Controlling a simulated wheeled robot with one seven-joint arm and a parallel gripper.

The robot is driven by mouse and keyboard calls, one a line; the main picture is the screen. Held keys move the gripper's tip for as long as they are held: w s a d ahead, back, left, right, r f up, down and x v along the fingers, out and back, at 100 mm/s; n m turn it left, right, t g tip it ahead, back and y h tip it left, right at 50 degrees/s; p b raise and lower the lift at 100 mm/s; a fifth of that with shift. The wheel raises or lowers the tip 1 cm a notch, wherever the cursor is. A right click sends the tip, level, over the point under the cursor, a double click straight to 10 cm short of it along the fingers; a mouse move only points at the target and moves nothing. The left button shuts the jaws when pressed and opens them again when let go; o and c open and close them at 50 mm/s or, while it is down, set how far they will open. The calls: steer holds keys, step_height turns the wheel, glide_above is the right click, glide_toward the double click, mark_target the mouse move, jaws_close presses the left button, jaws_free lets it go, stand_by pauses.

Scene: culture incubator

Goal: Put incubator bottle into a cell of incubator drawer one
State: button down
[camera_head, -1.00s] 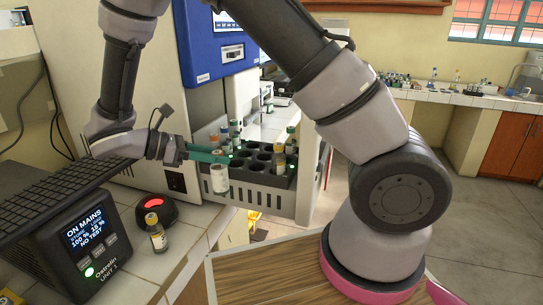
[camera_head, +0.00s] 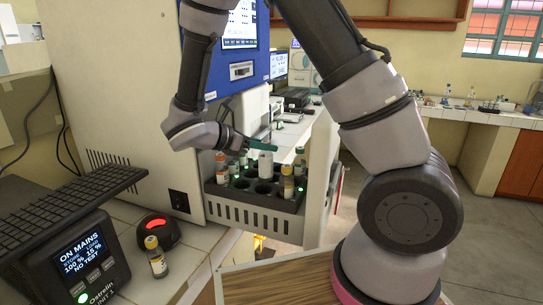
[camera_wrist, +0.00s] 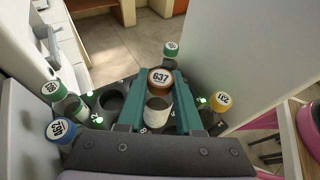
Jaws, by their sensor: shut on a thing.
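My gripper (camera_head: 264,142) is shut on a bottle (camera_head: 265,164) with a white label. In the wrist view the green fingers (camera_wrist: 160,92) hold this upright bottle, and its orange-brown cap (camera_wrist: 160,78) reads 637. The bottle is over the middle of the open, dark drawer (camera_head: 250,216) with round cells. I cannot tell whether its bottom end has entered a cell. Several capped bottles stand in the drawer's outer cells, among them a yellow-capped one (camera_head: 287,184), also in the wrist view (camera_wrist: 219,104), and a blue-capped one (camera_wrist: 61,131).
A small yellow-capped bottle (camera_head: 157,260) stands on the white-tiled counter beside a round device with a red light (camera_head: 158,229). A black display unit (camera_head: 85,262) is at the lower left. The incubator wall (camera_head: 120,90) rises left of the drawer. Some middle cells (camera_head: 265,188) look empty.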

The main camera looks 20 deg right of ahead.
mark_target(269, 154)
steer(key=shift+w+d, duration=0.25)
steer(key=shift+d, duration=0.4)
steer(key=shift+w+d+f, duration=0.1)
steer(key=shift+d+f, duration=0.15)
steer(key=shift+f, duration=0.65)
steer(key=shift+w+d+f, duration=0.1)
steer(key=shift+d+f, duration=0.1)
steer(key=shift+f, duration=0.65)
steer(key=shift+f, duration=0.1)
steer(key=c, duration=0.6)
jaws_free()
steer(key=shift+o, duration=0.2)
steer(key=shift+s+a+r, duration=0.15)
steer(key=shift+a+r, duration=0.1)
steer(key=shift+a, duration=0.1)
steer(key=v, duration=1.1)
steer(key=shift+s+a, duration=0.15)
